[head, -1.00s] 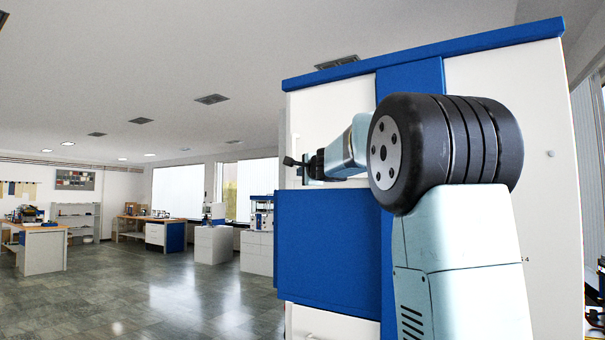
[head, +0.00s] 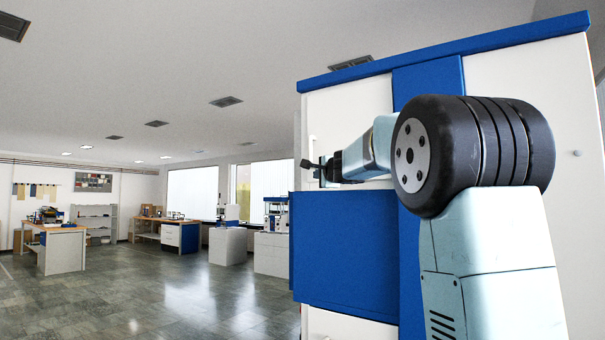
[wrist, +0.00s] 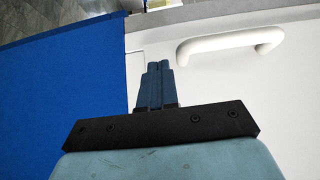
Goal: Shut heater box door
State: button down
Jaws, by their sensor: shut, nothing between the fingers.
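The heater box seems to be the tall white and blue cabinet (head: 525,80) on the right of the head view. A white panel with a white bar handle (wrist: 230,45), likely its door, lies to the right of my fingers in the wrist view. A blue panel (head: 340,250) stands out below my arm; a blue surface also fills the left of the wrist view (wrist: 60,90). My gripper (head: 305,163) is shut and empty, in front of the cabinet's left part. Its fingers (wrist: 158,66) overlap the white surface in the wrist view; contact and the door's angle cannot be told.
My arm hides much of the cabinet's middle. Open tiled floor (head: 190,300) lies to the left. White cabinets (head: 228,245) and a wooden bench (head: 62,250) stand farther back.

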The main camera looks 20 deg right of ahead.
jog(key=s+a, duration=0.8)
jog(key=a, duration=0.2)
jog(key=shift+s+a, duration=0.25)
jog(key=shift+s, duration=0.05)
jog(key=shift+r, duration=0.1)
jog(key=s+a+f+n+g+y, duration=0.2)
jog(key=s+a+f+n+g, duration=0.1)
jog(key=s+f+n, duration=0.6)
jog(key=s+a+f+n+g+y, duration=0.35)
jog(key=s+f, duration=0.35)
jog(key=s, duration=0.5)
jog(key=s+d+f+n+g+h, duration=0.2)
jog(key=s+d+f+g+h, duration=0.1)
jog(key=s+f, duration=0.6)
jog(key=s+d+f+n+g+h, duration=0.3)
jog(key=s+d+f, duration=0.2)
jog(key=s+f, duration=0.5)
jog(key=shift+d+f, duration=0.4)
jog(key=shift+f, duration=0.05)
jog(key=shift+h, duration=0.25)
